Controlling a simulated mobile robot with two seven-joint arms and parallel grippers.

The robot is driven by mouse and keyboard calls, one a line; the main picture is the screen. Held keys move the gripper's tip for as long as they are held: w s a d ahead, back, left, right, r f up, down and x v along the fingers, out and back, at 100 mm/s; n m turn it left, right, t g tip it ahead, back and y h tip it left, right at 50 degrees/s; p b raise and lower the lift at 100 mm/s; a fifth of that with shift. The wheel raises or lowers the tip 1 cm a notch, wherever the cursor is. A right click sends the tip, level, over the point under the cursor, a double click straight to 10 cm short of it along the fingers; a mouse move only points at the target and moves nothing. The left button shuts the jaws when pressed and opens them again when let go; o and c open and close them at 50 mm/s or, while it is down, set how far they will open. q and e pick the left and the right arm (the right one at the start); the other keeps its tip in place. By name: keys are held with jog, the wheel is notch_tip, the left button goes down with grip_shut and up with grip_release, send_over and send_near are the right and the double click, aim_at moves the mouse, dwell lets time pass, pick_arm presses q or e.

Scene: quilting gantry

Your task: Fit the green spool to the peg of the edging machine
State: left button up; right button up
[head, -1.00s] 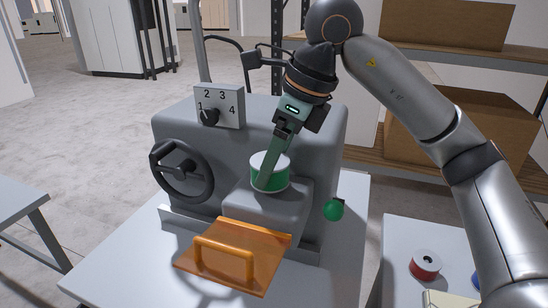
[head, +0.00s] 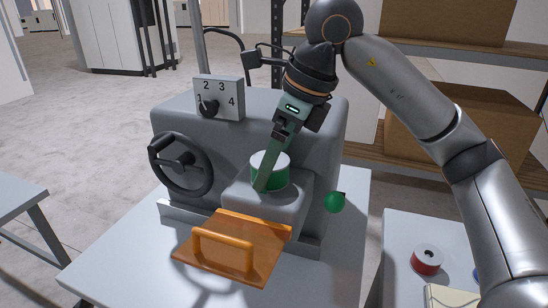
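The green spool (head: 279,179), with a white top rim, sits upright at the grey step on the front of the edging machine (head: 330,140). The peg cannot be seen, so I cannot tell whether the spool is around it. My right gripper (head: 264,183) reaches down at the spool from above. One long green-grey finger crosses the spool's front left side; the other finger is hidden. I cannot tell whether the fingers press on the spool or stand apart from it. My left gripper is not in view.
An orange hinged plate with a handle (head: 222,252) lies in front of the step. A handwheel (head: 180,165) and numbered dial (head: 219,97) are on the machine. A green knob (head: 334,202) sticks out on the right. A red spool (head: 427,260) stands on the right-hand table.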

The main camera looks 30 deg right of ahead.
jog(key=p+v, duration=0.2)
jog(key=v, duration=1)
jog(key=shift+r, duration=0.25)
jog(key=shift+s+d, duration=0.1)
